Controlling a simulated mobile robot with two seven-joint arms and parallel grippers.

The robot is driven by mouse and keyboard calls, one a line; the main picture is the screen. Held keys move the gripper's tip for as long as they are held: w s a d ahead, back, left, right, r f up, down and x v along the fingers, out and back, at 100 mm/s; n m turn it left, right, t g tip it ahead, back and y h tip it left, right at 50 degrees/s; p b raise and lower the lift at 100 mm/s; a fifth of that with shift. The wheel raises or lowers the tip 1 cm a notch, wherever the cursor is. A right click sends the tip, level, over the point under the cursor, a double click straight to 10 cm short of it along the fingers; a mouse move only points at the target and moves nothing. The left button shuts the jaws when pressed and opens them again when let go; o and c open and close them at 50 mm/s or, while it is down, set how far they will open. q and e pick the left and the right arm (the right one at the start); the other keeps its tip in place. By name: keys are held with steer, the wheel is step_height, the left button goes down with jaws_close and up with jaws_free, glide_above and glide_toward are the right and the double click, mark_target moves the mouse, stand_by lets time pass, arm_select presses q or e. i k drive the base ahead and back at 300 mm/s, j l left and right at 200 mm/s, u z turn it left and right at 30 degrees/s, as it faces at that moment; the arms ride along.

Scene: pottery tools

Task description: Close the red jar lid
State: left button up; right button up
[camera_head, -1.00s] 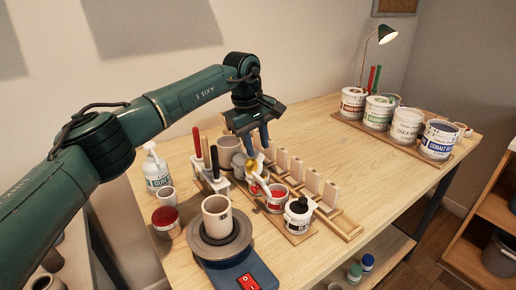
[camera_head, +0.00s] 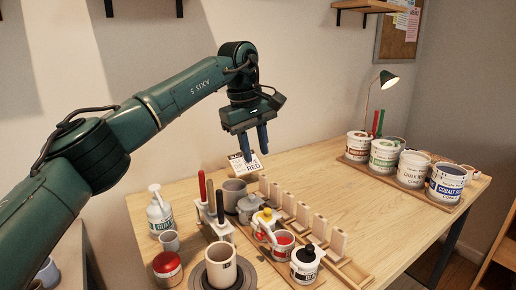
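The red jar (camera_head: 283,246) is a small white pot with red glaze showing at its open top, in the row of small jars. Its lid (camera_head: 267,231) appears to stand tilted up at the jar's left side, off the opening. My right gripper is out of view.
The yellow jar (camera_head: 265,217) and black-topped jar (camera_head: 307,264) flank the red one. A red-topped jar (camera_head: 167,268) and a beige cup (camera_head: 221,266) stand left.

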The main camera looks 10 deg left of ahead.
mark_target(266, 230)
steer(key=k, duration=1)
